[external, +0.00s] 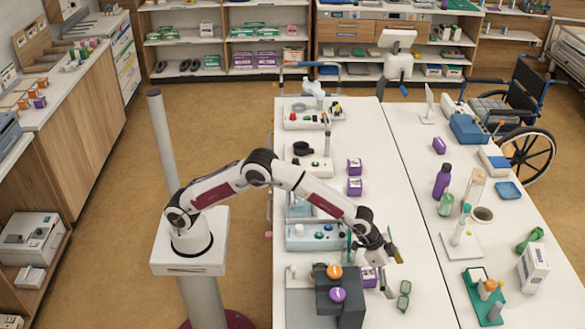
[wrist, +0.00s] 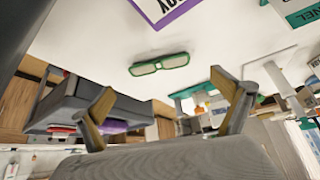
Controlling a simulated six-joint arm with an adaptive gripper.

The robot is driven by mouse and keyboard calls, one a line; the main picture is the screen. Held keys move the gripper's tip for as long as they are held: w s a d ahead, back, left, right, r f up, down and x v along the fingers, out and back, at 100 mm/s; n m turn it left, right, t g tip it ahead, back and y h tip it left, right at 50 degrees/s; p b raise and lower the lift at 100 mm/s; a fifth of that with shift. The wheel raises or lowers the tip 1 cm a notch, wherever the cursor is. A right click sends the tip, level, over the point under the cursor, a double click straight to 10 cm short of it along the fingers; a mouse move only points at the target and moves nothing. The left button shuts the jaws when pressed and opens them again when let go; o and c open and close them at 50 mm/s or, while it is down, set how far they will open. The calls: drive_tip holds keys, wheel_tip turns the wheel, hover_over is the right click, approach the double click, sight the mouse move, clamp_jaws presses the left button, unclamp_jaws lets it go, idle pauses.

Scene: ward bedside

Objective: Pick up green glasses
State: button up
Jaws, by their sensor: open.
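The green glasses (external: 404,295) lie on the white table near its front, to the right of a purple and white box. They also show in the wrist view (wrist: 159,64), above the space between my fingers, with green frames and pale lenses. My gripper (external: 393,257) is open and empty, above the table and behind the glasses in the external view. In the wrist view my gripper (wrist: 165,112) has its two fingers spread wide, apart from the glasses.
A dark grey device (external: 350,300) with orange and purple round tops stands left of the glasses. A purple and white box (external: 369,277) stands between them. A green rack (external: 484,300) and a white box (external: 533,268) stand on the right table. The table right of the glasses is clear.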

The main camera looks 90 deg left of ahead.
sight(404, 294)
drive_tip(key=shift+x, duration=1.05)
drive_tip(key=shift+x, duration=2.6)
drive_tip(key=shift+s+d, duration=0.15)
drive_tip(key=c, duration=0.6)
